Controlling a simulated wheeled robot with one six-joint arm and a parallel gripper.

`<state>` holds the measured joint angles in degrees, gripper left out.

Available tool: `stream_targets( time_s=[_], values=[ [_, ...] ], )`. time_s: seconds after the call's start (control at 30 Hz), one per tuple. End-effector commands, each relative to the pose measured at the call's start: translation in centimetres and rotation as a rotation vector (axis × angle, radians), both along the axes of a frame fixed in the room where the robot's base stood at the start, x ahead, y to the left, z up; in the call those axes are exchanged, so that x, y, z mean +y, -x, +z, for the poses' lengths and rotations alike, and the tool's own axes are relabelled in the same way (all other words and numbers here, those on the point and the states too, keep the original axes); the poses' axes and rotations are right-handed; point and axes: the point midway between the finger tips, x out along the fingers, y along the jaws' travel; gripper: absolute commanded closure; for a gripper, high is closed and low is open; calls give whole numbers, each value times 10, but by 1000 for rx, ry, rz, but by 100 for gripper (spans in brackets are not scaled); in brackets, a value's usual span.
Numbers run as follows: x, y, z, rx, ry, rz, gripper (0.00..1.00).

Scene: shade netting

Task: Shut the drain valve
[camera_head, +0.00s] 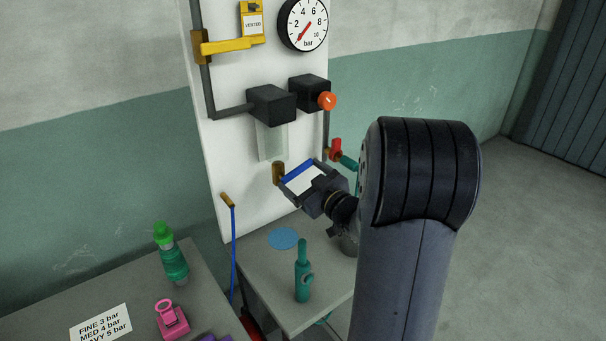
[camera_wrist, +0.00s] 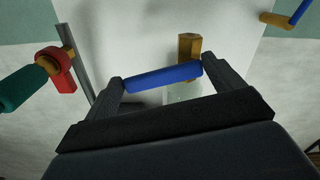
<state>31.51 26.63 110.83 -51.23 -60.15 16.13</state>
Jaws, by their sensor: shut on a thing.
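The drain valve has a brass body (camera_head: 278,173) below the clear bowl on the white panel, and a blue lever (camera_head: 297,169). In the wrist view, the brass body (camera_wrist: 188,46) stands behind the right end of the blue lever (camera_wrist: 160,77), which lies crosswise, slightly tilted. My gripper (camera_head: 302,176) is at the lever, with one finger at each end of it. In the wrist view, my gripper (camera_wrist: 163,80) is shut on the lever. The valve's inside is hidden.
A red-and-teal valve (camera_head: 340,153) sits right of my gripper. A teal bottle-shaped tool (camera_head: 303,275) and a blue disc (camera_head: 283,238) are on the bench below. A gauge (camera_head: 303,24) and yellow lever (camera_head: 228,46) are above.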

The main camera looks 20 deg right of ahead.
Motion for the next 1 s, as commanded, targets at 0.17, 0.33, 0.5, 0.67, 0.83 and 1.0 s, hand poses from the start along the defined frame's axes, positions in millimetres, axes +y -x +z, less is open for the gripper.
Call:
stream_targets(
  time_s=[0.17, 0.33, 0.5, 0.67, 0.83, 1.0],
  values=[
    [0, 0, -6, 27, -124, 0, 53],
    [1, 0, -9, 43, -209, 0, 53],
    [1, 0, -11, 54, -259, 0, 53],
    [1, 0, -12, 58, -281, 0, 53],
    [1, 0, -12, 59, -288, 0, 53],
    [1, 1, -12, 60, -290, -1, 53]
  ],
)
